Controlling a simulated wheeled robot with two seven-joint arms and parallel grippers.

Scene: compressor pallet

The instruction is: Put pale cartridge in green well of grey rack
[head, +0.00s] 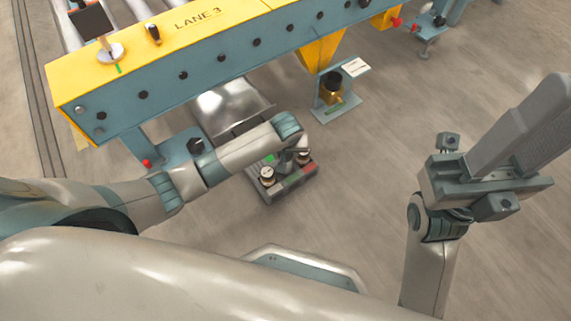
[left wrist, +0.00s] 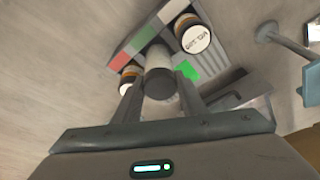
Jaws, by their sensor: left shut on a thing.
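The grey rack (head: 272,193) stands on the floor below the conveyor; its wall also shows in the left wrist view (left wrist: 118,60), with red, grey and green patches. A bright green patch (left wrist: 187,69) lies beside the held cartridge. My left gripper (left wrist: 160,88) is shut on the pale cartridge (left wrist: 158,60), a light cylinder with a dark grey end, over the rack. Whether its far end is inside a well is hidden. In the head view my left gripper (head: 290,155) is partly covered by its arm. My right gripper (head: 485,182) is raised at the right; its fingers are unclear.
Two other cartridges stand in the rack, one labelled (left wrist: 195,37) and one with an orange band (left wrist: 129,76). A shiny metal tray (head: 232,105) lies behind the rack. The yellow and blue conveyor (head: 210,65) crosses behind. A stand with a dark-topped brass part (head: 333,88) is at right.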

